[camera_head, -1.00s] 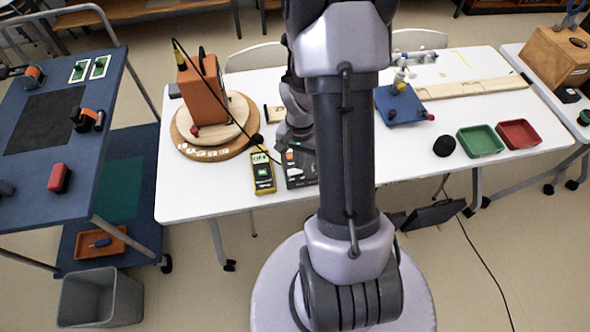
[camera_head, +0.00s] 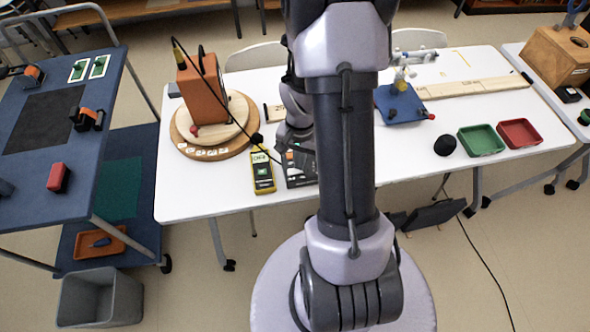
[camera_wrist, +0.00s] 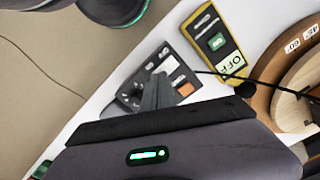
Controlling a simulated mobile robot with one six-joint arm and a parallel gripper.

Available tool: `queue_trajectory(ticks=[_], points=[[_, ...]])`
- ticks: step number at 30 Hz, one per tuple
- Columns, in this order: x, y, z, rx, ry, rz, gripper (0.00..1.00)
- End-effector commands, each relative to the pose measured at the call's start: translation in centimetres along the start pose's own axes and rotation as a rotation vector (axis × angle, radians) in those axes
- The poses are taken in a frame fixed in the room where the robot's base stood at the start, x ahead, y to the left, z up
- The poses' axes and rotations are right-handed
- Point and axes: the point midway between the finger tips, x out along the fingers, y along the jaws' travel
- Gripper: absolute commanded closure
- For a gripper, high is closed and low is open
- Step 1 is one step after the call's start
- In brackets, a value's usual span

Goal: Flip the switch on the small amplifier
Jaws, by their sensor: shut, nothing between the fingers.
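The small amplifier (camera_head: 300,171) is a flat dark box near the front edge of the white table, partly hidden by my arm in the head view. Which part is the switch is too small to tell. My gripper (camera_wrist: 158,80) is shut and empty, with its grey fingertips over the amplifier's face and hiding part of it. I cannot tell whether they touch.
A yellow meter (camera_head: 263,177) lies just left of the amplifier. An orange box (camera_head: 203,88) on round wooden discs stands further left, with a black cable looping toward the meter. A blue base (camera_head: 400,106), a green tray (camera_head: 481,140) and a red tray (camera_head: 519,133) lie right.

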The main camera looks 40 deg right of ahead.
Motion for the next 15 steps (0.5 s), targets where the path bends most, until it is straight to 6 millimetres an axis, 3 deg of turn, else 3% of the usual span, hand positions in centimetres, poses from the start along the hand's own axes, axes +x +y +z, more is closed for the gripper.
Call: queue_trajectory(ticks=[15], points=[[0.85,0.0,0.0,0.0,0.0,0.0,1.0]])
